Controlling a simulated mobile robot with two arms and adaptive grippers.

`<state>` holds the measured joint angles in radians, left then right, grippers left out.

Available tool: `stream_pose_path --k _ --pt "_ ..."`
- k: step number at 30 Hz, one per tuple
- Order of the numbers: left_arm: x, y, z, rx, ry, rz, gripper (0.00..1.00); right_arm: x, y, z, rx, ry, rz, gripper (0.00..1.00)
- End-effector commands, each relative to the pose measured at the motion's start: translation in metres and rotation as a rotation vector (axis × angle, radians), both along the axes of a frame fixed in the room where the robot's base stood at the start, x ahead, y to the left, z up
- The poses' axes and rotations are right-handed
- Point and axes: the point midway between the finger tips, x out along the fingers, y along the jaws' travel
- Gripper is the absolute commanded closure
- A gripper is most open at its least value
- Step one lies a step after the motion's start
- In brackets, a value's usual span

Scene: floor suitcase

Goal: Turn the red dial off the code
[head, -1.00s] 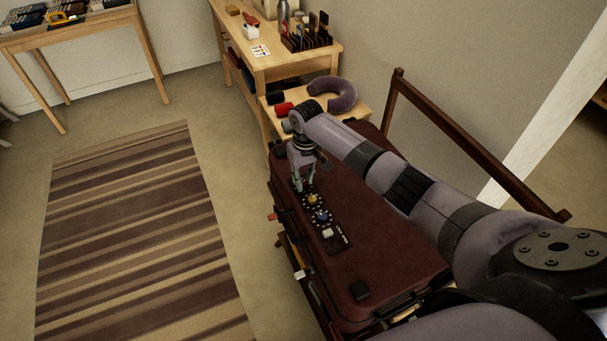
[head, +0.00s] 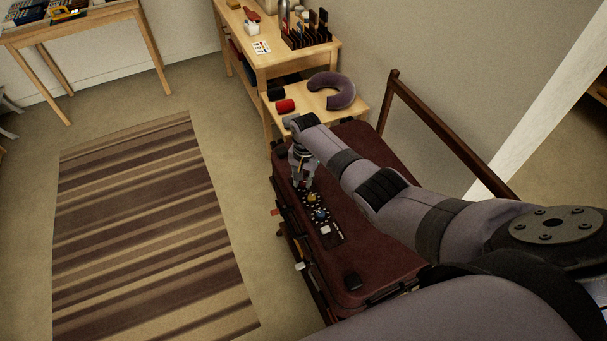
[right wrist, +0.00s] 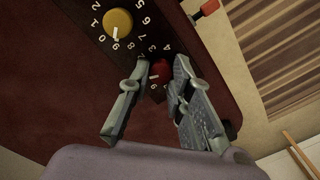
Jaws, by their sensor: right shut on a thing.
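The red dial (right wrist: 160,70) is at the end of a black number panel (right wrist: 140,45) on the dark red suitcase (head: 362,247). My right gripper (right wrist: 160,66) points down at the panel and is shut on the red dial, one finger on each side. A white mark and printed digits show by the dial, partly hidden by the fingers. In the head view my right gripper (head: 302,186) covers the red dial. The yellow dial (right wrist: 117,22), the blue dial (head: 320,214) and a white dial (head: 326,230) stand in line along the panel. My left gripper is not in view.
A small wooden table (head: 308,101) with a neck pillow (head: 345,90) and rolled items stands behind the suitcase. A dark wooden rail (head: 440,125) runs along its right side. A striped rug (head: 140,230) and open floor lie to the left.

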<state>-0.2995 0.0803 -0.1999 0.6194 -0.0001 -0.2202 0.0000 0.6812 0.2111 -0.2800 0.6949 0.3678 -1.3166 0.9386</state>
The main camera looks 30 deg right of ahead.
Motion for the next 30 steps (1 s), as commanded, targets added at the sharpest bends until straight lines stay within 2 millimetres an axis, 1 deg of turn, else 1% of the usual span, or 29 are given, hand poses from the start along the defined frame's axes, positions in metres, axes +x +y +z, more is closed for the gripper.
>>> stream_pose_path --k 1,3,12,29,30 --pt "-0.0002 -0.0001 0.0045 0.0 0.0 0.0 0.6 0.0011 0.0012 0.003 0.002 -0.002 -0.033 1.0" --pt "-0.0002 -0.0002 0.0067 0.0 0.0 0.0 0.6 0.0012 0.0009 0.0028 0.001 -0.003 -0.077 1.0" --pt "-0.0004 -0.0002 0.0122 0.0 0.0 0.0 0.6 0.0017 0.0005 0.0019 0.001 -0.004 -0.197 1.0" --pt "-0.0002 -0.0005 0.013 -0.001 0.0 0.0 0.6 0.0023 -0.0003 0.0018 0.0 -0.006 -0.226 1.0" --pt "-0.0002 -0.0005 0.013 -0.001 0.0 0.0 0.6 0.0023 -0.0003 0.0019 0.0 -0.006 -0.226 0.79"
